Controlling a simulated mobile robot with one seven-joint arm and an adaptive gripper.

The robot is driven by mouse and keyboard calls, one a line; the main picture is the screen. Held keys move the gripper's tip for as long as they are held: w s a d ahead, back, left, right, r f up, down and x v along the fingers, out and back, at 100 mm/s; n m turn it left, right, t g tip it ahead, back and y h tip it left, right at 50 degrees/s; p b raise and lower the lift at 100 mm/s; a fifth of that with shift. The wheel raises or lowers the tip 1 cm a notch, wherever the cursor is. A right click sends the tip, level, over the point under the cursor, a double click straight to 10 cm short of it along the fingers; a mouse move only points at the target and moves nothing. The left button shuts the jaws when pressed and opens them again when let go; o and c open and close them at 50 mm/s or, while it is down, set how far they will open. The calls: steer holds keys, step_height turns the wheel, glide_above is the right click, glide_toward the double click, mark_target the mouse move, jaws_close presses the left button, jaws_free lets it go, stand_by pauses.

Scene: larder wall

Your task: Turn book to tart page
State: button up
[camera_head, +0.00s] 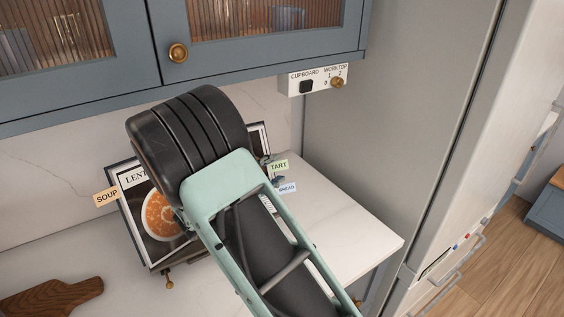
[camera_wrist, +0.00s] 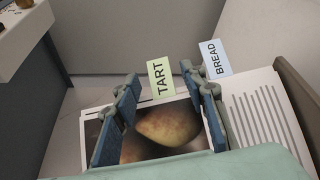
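The recipe book (camera_head: 128,210) stands open on the worktop, leaning back on a stand. Its left page shows a bowl of orange soup and a heading starting "LENT", with a SOUP tab (camera_head: 106,197) at the left edge. A green TART tab (camera_head: 278,166) and a blue BREAD tab (camera_head: 287,188) stick out at the right. In the wrist view, my gripper (camera_wrist: 161,82) is open, its blue fingers apart on either side of the TART tab (camera_wrist: 158,84). Contact cannot be told. The BREAD tab (camera_wrist: 215,60) is just outside the right finger. My arm hides much of the right page in the head view.
A wall cupboard (camera_head: 95,60) hangs above the book, with a switch box (camera_head: 318,79) under its right end. A wooden board (camera_head: 50,300) lies at the lower left. The worktop (camera_head: 350,225) is clear right of the book, up to a tall grey panel (camera_head: 385,110).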

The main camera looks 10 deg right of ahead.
mark_target(281, 166)
steer(key=shift+p+x, duration=0.35)
steer(key=shift+x, duration=1.7)
steer(key=shift+c, duration=0.6)
steer(key=c, duration=0.8)
